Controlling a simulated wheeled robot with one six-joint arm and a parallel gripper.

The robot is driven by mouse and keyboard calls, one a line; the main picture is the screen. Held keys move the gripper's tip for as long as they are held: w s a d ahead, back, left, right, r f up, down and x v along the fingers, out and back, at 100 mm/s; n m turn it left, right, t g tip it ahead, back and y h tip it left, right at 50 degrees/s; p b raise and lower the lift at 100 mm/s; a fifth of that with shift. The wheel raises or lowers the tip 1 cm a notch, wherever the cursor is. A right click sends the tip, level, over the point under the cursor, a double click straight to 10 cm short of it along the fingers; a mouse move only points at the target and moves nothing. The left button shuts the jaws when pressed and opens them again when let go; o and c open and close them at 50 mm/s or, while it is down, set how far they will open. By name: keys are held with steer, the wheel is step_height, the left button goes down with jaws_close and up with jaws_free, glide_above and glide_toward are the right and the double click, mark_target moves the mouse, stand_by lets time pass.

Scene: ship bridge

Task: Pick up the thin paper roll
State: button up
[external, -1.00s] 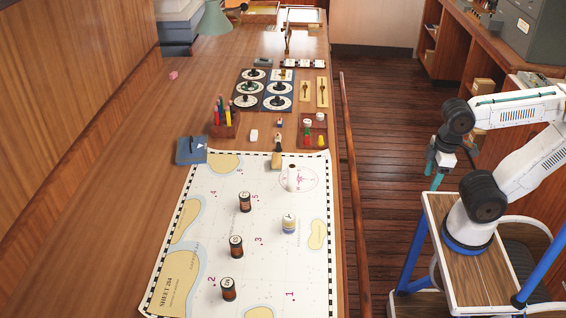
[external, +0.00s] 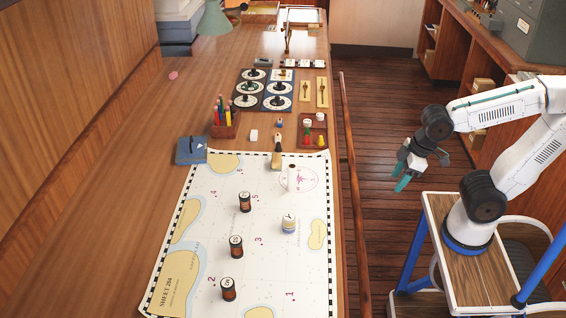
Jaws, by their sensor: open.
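A thin white roll (external: 292,179) stands upright on the sea chart (external: 270,208), at the edge of the pink compass rose near the chart's upper right. It looks like the thin paper roll, though its end is too small to read clearly. My gripper (external: 422,172) is open and empty, with teal fingers spread. It hangs over the floor to the right of the chart table, well apart from the roll.
Several dark labelled cylinders (external: 236,246) and a pale one (external: 289,224) stand on the chart. A wooden-handled stamp (external: 277,153) is close behind the roll. A wooden rail (external: 352,185) runs along the table's right side, between my gripper and the chart.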

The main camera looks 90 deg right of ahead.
steer(key=w+d+f+t, duration=0.1)
steer(key=w+f+t, duration=0.1)
steer(key=w, duration=0.5)
steer(key=w+d+f+t, duration=0.1)
steer(key=w+d+t, duration=0.1)
steer(key=w, duration=0.5)
steer(key=m+t+h, duration=0.1)
steer(key=t+h, duration=0.1)
steer(key=t, duration=0.3)
glide_toward(292, 178)
steer(key=shift+w+d+f, duration=0.95)
steer(key=shift+w+f, duration=0.05)
steer(key=shift+f, duration=0.15)
steer(key=x, duration=0.7)
steer(key=shift+w, duration=0.35)
steer(key=c, duration=1.1)
